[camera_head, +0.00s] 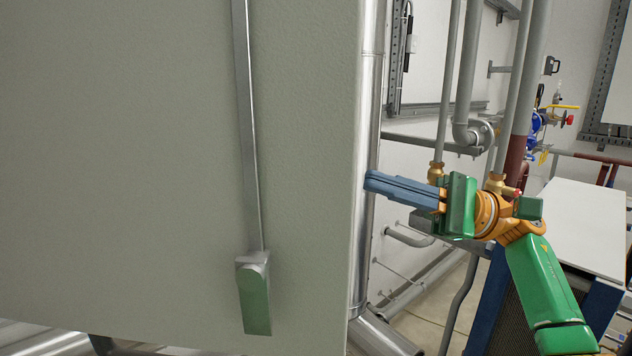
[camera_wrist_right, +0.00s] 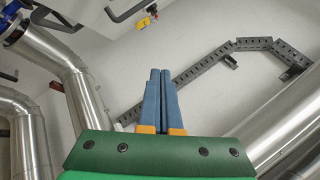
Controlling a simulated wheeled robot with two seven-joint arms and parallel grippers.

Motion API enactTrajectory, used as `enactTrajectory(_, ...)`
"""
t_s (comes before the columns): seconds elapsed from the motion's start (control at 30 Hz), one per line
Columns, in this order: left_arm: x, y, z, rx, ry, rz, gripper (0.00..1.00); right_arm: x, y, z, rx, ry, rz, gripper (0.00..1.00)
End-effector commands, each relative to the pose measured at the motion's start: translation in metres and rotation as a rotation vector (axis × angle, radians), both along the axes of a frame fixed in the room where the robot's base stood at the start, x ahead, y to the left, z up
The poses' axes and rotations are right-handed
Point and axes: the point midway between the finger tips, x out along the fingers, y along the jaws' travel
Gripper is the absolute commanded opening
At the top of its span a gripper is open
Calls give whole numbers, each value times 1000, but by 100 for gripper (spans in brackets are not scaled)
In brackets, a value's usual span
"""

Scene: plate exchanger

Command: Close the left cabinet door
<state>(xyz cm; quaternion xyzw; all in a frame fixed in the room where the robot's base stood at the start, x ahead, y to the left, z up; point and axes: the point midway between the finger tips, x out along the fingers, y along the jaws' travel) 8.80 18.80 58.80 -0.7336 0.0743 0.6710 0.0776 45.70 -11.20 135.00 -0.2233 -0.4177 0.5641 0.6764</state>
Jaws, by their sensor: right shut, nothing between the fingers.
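A large grey-green cabinet door (camera_head: 120,150) fills the left half of the head view. A long metal latch rod (camera_head: 248,120) runs down its face to a handle (camera_head: 255,295). My right gripper (camera_head: 370,182) is to the right of the door's edge, its blue fingers together and pointing left. The fingertips appear at the vertical metal pipe beside the door edge; I cannot tell whether they touch anything. In the right wrist view the gripper (camera_wrist_right: 160,75) shows its fingers side by side and empty, with no door in sight. My left gripper is not in view.
A shiny vertical pipe (camera_head: 372,100) stands just right of the door edge. Grey pipes (camera_head: 465,80) with brass fittings rise behind my right arm. A white-topped unit (camera_head: 582,225) stands at the right. The wrist view shows large silver pipes (camera_wrist_right: 72,75) and a perforated cable tray (camera_wrist_right: 200,70).

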Motion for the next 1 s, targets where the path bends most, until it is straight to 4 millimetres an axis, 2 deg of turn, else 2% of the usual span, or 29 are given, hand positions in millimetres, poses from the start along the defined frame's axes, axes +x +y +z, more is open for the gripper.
enactTrajectory(0.03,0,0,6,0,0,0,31,-25,-2,26,-95,-218,3,0)
enactTrajectory(0.1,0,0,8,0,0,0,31,-51,-4,38,-199,-448,15,0)
enactTrajectory(0.2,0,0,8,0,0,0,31,-69,-7,43,-270,-606,28,0)
enactTrajectory(0.37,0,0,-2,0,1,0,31,-73,9,38,-284,-634,34,0)
enactTrajectory(0.53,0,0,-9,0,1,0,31,-78,46,39,-279,-632,36,0)
enactTrajectory(0.77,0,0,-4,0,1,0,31,-84,95,43,-276,-629,36,0)
enactTrajectory(0.9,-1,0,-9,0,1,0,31,-107,95,41,-278,-630,32,0)
enactTrajectory(1.0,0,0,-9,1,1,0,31,-117,96,42,-277,-628,32,0)
